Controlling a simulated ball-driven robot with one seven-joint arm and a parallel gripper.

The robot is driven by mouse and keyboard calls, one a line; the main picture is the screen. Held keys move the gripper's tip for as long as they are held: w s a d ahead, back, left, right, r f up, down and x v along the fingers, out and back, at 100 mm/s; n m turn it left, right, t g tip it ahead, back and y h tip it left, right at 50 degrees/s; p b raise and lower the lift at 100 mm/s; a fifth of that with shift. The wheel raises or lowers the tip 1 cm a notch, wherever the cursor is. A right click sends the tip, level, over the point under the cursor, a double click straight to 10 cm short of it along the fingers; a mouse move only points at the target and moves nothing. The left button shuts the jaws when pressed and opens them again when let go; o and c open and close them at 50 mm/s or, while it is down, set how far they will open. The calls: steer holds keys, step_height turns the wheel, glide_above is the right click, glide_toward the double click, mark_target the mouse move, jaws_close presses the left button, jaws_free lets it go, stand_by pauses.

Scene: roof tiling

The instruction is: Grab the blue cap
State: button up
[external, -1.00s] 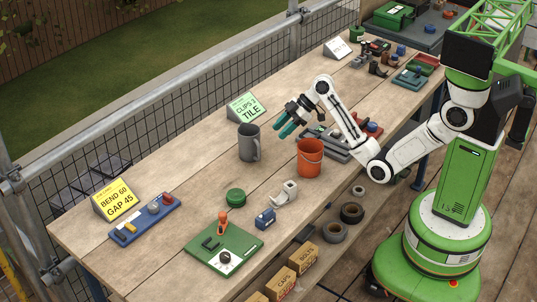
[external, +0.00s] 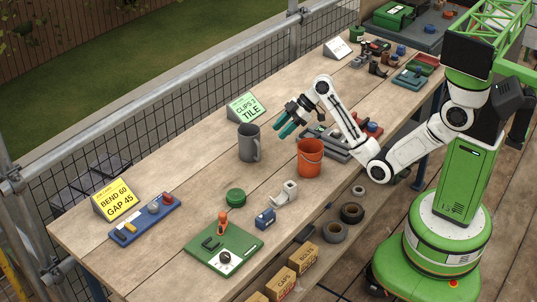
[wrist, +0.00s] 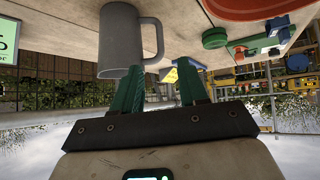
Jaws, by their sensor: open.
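I cannot tell for sure which blue thing is the blue cap. A small blue block-like piece (external: 265,219) lies at the table's front edge, beside the green board. Another small round blue piece (external: 401,50) sits at the far end, and a blue piece with red (external: 372,128) lies on the grey parts behind the orange bucket. My gripper (external: 279,131) is open and empty, above the table between the grey mug and the orange bucket. In the wrist view its two green fingers (wrist: 160,72) are apart, with nothing between them.
A grey mug (external: 248,143) stands close to my gripper, and an orange bucket (external: 310,158) stands to its right. A green lid (external: 236,197), a white piece (external: 284,194) and a green board (external: 210,252) lie nearer. The table's left-centre is mostly clear.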

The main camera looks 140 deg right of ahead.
steer(key=shift+o, duration=0.4)
steer(key=o, duration=0.9)
steer(key=shift+o, duration=0.2)
steer(key=shift+w, duration=0.1)
steer(key=n+g+y+p, duration=0.5)
steer(key=n+g+p, duration=0.3)
steer(key=n, duration=1.4)
glide_above(267, 210)
steer(key=shift+f+t+p, duration=0.3)
steer(key=shift+p, duration=0.05)
steer(key=shift+n, duration=0.4)
steer(key=f, duration=0.3)
steer(key=f+b, duration=0.1)
steer(key=f, duration=0.1)
steer(key=shift+w+a+f, duration=0.1)
steer(key=shift+a, duration=0.15)
steer(key=shift+d+f+p, duration=0.2)
steer(key=shift+f+p, duration=0.3)
steer(key=shift+f, duration=2.45)
